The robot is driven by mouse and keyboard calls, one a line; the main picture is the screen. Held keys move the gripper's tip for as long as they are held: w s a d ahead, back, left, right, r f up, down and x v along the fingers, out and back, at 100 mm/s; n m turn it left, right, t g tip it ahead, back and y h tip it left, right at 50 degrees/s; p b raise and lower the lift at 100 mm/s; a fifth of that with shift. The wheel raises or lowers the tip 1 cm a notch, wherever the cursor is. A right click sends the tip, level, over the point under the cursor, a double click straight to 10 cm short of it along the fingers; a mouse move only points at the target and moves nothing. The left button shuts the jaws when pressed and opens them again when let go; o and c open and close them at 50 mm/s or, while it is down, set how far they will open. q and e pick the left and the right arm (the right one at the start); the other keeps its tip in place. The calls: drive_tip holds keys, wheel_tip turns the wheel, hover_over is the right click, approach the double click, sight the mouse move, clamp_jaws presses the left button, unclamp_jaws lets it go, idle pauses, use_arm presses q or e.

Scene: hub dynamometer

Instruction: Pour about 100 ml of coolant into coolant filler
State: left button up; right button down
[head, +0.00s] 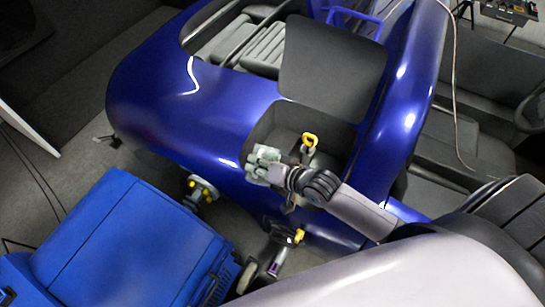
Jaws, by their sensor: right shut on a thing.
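My right arm comes in from the lower right. My right gripper (265,165) is a pale grey-green, blocky shape beside the open dark bay in the blue car body (215,110). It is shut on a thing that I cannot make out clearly. A yellow loop-shaped handle or cap (309,139) stands in the bay, just right of and above the gripper, apart from it. I cannot tell whether this is the coolant filler. No coolant container can be told apart from the gripper, and no liquid shows. My left gripper is not in view.
A dark raised panel (334,68) stands behind the bay. A hub with yellow studs (203,189) sticks out below the body. A blue box-shaped machine (125,245) fills the lower left. Grey floor (75,165) is open at left, with cables at its edge.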

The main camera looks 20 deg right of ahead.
drive_tip(key=shift+w+d+r+m+g+p, duration=0.15)
drive_tip(key=shift+w+d+m+g+p, duration=0.25)
drive_tip(key=shift+g+p, duration=0.15)
idle(0.5)
drive_tip(key=shift+w+d+y, duration=0.15)
drive_tip(key=shift+w+y, duration=0.1)
drive_tip(key=shift+y, duration=0.05)
idle(1.1)
drive_tip(key=shift+w+d+m+g, duration=0.25)
drive_tip(key=shift+m+g, duration=0.1)
drive_tip(key=shift+m, duration=0.05)
idle(0.5)
drive_tip(key=shift+w+d+y, duration=0.15)
drive_tip(key=shift+w+y, duration=0.05)
drive_tip(key=shift+y, duration=0.1)
drive_tip(key=shift+w+d+f+m+g+b, duration=0.2)
drive_tip(key=shift+m+g+b, duration=0.15)
drive_tip(key=shift+b, duration=0.6)
